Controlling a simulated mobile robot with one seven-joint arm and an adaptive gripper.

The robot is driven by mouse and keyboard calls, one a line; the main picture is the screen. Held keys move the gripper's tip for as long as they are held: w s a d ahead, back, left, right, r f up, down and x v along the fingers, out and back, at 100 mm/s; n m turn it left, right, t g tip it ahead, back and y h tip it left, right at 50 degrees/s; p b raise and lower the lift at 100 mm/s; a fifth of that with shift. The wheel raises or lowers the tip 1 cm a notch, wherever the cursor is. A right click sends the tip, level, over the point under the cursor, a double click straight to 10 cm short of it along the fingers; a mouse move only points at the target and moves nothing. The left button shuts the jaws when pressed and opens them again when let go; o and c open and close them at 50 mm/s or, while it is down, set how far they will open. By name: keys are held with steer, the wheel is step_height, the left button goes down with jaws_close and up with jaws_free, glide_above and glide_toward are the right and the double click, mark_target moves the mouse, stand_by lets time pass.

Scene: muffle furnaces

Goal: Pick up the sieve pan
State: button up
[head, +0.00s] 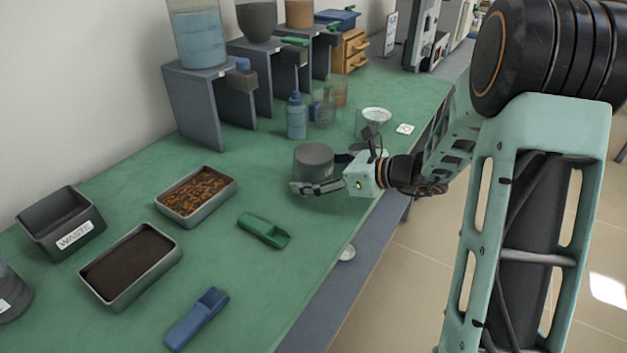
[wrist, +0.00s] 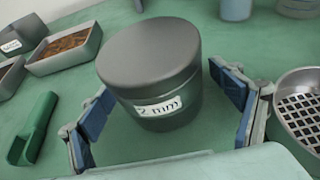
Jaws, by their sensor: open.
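A grey round vessel with a flat top (head: 314,158) stands upright on the green bench top; it looks like the sieve pan. In the wrist view the vessel (wrist: 150,65) carries a white label that reads "2 mm". My gripper (head: 318,176) is open at bench height, coming in from the right. In the wrist view the blue pads of my gripper (wrist: 165,97) are spread, one to each side of the vessel's lower part. Gaps show between the pads and its wall. A metal mesh sieve (wrist: 300,108) sits close beside the right finger.
A green scoop (head: 264,230), a blue scoop (head: 197,318), two soil trays (head: 128,297) (head: 197,191) and a waste bin (head: 60,222) lie to the left. A blue bottle (head: 297,117) and stands with vessels (head: 200,105) are behind. Bench is clear around the green scoop.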

mark_target(314, 159)
steer(key=shift+r, duration=0.1)
steer(key=c, duration=1.6)
steer(key=shift+r, duration=0.1)
steer(key=shift+r+p, duration=0.3)
steer(key=shift+r, duration=0.3)
step_height(314, 159, up, 2)
steer(key=shift+r+p, duration=0.15)
steer(key=shift+p, duration=0.2)
steer(key=s+r+p, duration=0.1)
steer(key=s+r, duration=0.3)
steer(key=r, duration=0.1)
steer(key=shift+s+a+r+p, duration=0.1)
steer(key=shift+s+r+p, duration=0.1)
steer(key=shift+s+p, duration=0.15)
steer(key=s+r, duration=0.1)
steer(key=s, duration=0.2)
steer(key=s+r+p, duration=0.1)
steer(key=s, duration=0.2)
steer(key=s+r+p, duration=0.1)
steer(key=s+r, duration=0.1)
steer(key=s, duration=0.1)
steer(key=shift+s+a, duration=0.15)
steer(key=shift+a, duration=0.05)
